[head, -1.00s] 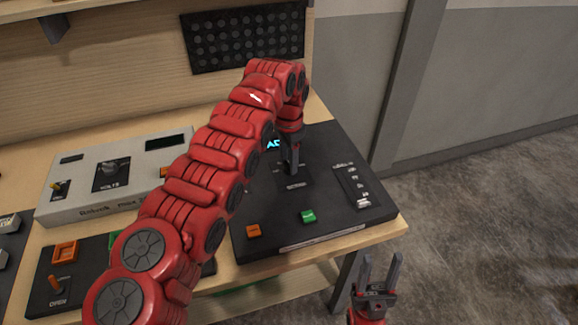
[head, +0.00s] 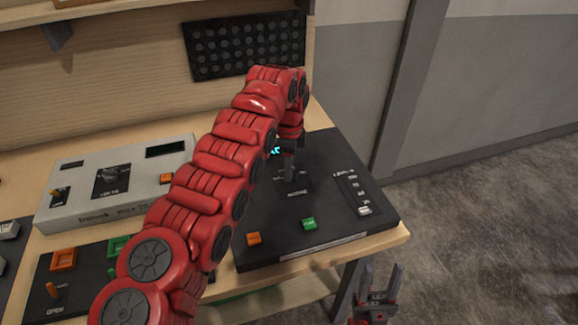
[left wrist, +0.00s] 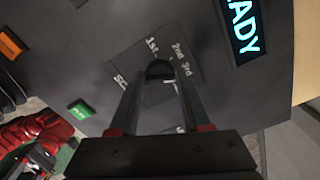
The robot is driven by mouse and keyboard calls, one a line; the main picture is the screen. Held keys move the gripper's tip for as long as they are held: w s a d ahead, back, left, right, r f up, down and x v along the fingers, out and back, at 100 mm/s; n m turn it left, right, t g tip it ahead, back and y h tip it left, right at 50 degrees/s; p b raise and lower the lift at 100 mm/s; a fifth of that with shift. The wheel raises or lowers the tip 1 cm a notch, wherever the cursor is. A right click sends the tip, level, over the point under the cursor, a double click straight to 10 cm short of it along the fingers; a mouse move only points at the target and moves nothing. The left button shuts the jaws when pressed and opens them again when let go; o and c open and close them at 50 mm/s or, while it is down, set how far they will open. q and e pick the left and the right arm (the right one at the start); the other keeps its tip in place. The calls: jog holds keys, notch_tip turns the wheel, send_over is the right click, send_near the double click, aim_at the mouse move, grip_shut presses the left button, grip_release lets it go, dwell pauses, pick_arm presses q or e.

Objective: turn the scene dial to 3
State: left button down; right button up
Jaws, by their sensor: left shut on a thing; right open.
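The scene dial (left wrist: 158,69) is a small dark knob on a dark square plate, seen in the left wrist view. The plate carries the white labels 1st, 2nd and 3rd, and others partly covered. My left gripper (head: 289,179) reaches down onto the dial from above, and its two fingers are shut on the knob's sides. In the head view the fingers hide most of the knob. I cannot tell which label its pointer faces. My right gripper (head: 381,282) is open and empty, low in front of the table's right corner.
A grey box (head: 62,208) stands to the left. My left arm crosses the table.

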dwell(0.4)
pick_arm(q)
jog(key=shift+c, duration=1.8)
grip_release()
jog(key=shift+r, duration=0.5)
jog(key=r+p, duration=0.1)
jog(key=r, duration=0.4)
jog(key=shift+d, duration=0.2)
notch_tip(320, 180, up, 11)
jog(key=p, duration=1.1)
jog(key=shift+a+r, duration=0.2)
